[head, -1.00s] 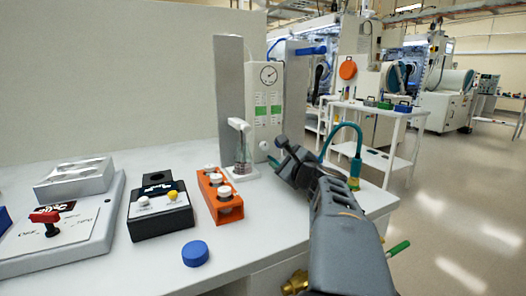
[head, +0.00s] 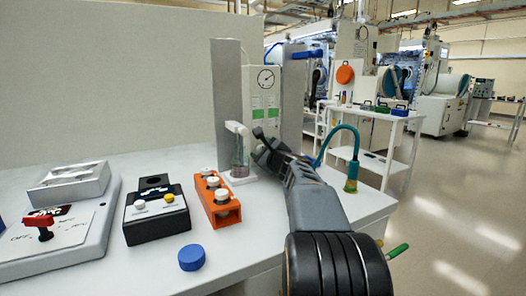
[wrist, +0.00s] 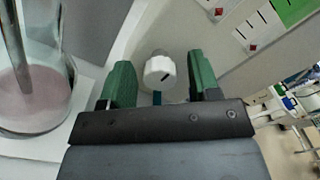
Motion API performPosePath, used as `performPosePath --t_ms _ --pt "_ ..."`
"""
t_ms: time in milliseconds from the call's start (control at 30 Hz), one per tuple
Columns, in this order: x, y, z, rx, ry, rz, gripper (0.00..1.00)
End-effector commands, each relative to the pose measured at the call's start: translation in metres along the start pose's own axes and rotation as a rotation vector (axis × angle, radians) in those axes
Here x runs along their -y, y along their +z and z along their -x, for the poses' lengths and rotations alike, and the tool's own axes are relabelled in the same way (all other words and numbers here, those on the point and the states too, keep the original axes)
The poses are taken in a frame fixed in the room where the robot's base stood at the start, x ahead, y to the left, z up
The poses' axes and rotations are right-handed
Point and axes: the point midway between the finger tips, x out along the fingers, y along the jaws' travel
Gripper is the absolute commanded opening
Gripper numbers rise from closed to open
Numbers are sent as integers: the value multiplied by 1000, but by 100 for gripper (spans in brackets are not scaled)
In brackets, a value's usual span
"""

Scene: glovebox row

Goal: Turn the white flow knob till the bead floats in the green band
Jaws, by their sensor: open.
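The white flow knob (wrist: 159,72) shows in the wrist view between the two green fingers of my gripper (wrist: 161,78). It has a dark pointer line on its face. The fingers are open and stand apart from the knob on both sides, with their tips close to it. In the head view my gripper (head: 262,143) is at the foot of the white flow panel (head: 250,83) and hides the knob. The panel has green bands (head: 257,114) and a round dial above. Small red marks (wrist: 252,47) show on the panel in the wrist view; I cannot tell which is the bead.
A glass vessel with pinkish contents (wrist: 35,95) stands close left of my gripper. An orange rack with white-capped vials (head: 222,212), a black button box (head: 157,218) and a blue cap (head: 191,257) lie on the bench. A teal hose (head: 354,150) arches at the right.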

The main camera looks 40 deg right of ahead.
Motion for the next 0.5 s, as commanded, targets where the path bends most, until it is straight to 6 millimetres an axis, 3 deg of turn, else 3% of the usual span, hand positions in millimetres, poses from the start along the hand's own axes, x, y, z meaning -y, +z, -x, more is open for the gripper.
performPosePath --t_ms 133,500 --pt "0 0 0 0 0 0 55" --pt "0 0 0 0 0 0 20"
